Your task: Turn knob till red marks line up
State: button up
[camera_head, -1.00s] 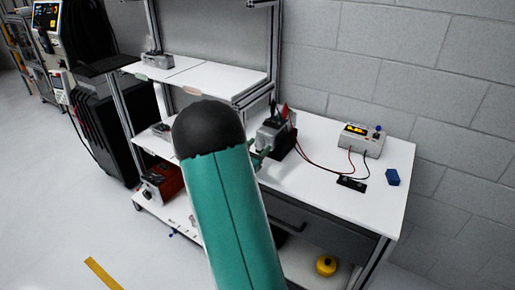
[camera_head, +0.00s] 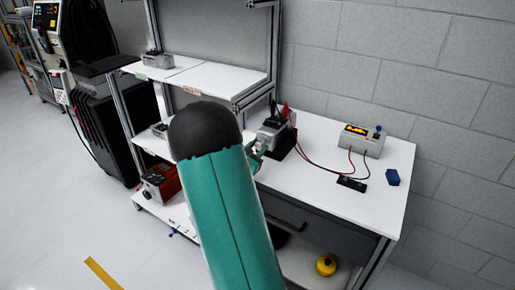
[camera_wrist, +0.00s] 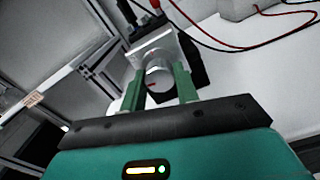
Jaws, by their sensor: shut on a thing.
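The servo unit (camera_head: 275,135) is a grey metal body on a dark block near the left end of the white bench, with red and black leads at its top. In the wrist view its grey housing (camera_wrist: 158,42) carries a round silver knob (camera_wrist: 158,76) facing me. My gripper (camera_wrist: 162,84) is shut on the knob, one green finger on each side. In the head view my arm partly hides the gripper.
A meter box (camera_head: 361,140) with a lit display stands at the back of the bench, wired to the unit. Shelves (camera_head: 205,78) rise to the left. The bench's front right is clear.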

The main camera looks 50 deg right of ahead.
jog(key=m, duration=0.8)
jog(key=shift+w, duration=0.1)
jog(key=m, duration=0.4)
jog(key=shift+m, duration=2.2)
jog(key=o, duration=1)
jog(key=shift+c, duration=0.2)
